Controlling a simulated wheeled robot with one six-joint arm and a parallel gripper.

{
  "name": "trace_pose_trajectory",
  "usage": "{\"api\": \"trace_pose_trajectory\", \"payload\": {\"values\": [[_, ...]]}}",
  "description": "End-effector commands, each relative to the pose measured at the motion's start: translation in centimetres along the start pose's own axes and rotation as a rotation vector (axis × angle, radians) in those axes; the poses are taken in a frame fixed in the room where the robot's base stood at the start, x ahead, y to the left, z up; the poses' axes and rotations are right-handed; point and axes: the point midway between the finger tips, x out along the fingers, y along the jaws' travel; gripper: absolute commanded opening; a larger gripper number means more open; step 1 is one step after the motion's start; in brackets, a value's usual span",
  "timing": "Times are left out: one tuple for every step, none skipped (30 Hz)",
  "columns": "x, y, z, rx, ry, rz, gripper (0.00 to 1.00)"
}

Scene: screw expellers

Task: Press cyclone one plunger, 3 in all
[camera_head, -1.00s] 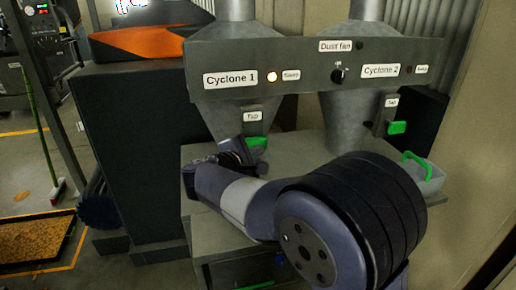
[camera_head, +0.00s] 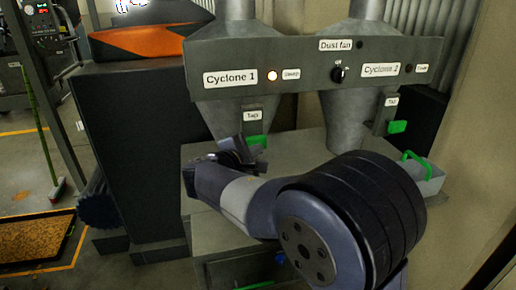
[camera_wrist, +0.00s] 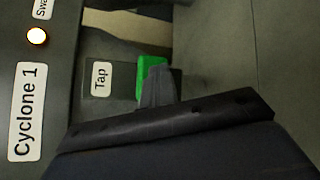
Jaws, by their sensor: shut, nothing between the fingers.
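The Cyclone 1 label (camera_head: 230,79) is at the left of the grey panel, beside a lit lamp (camera_head: 272,76). Below it, under a Tap label (camera_head: 252,115), is the green plunger (camera_head: 256,140) of cyclone one, partly covered by my gripper (camera_head: 262,153). In the wrist view the green plunger (camera_wrist: 147,64) shows just past my shut, empty fingertips (camera_wrist: 158,72), which overlap it. I cannot tell whether they touch it.
Cyclone 2's label (camera_head: 381,70) and its green tap handle (camera_head: 397,127) are to the right. A dust fan knob (camera_head: 337,74) is between them. A grey tray with a green handle (camera_head: 416,163) stands at the right of the bench (camera_head: 300,150).

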Motion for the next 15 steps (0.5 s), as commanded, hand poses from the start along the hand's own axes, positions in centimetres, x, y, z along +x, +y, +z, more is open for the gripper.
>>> {"api": "trace_pose_trajectory", "payload": {"values": [[-0.2,-0.2,0.0,0.000,0.001,0.001,0.00],[-0.3,-0.3,0.1,0.000,0.001,0.001,0.00],[-0.5,-0.5,0.2,0.000,0.002,0.001,0.00],[-0.6,-0.6,0.3,0.001,0.002,0.002,0.00],[-0.7,-0.7,0.4,0.001,0.002,0.002,0.00],[-0.9,-0.8,0.6,0.000,0.002,0.001,0.00],[-1.0,-0.9,0.6,0.000,0.002,0.001,0.00],[-1.1,-1.0,0.7,0.000,0.002,0.001,0.00],[-1.3,-1.1,0.9,0.000,0.001,0.001,0.00],[-1.4,-1.2,1.0,0.001,0.001,0.002,0.00],[-1.6,-1.2,1.1,0.001,0.001,0.002,0.00],[-1.7,-1.4,1.1,0.000,0.001,0.001,0.00],[-1.7,-1.4,1.2,-0.001,0.001,0.001,0.00],[-1.8,-1.4,1.2,-0.001,0.000,0.001,0.00],[-1.8,-1.4,1.3,-0.001,0.000,0.000,0.00]]}}
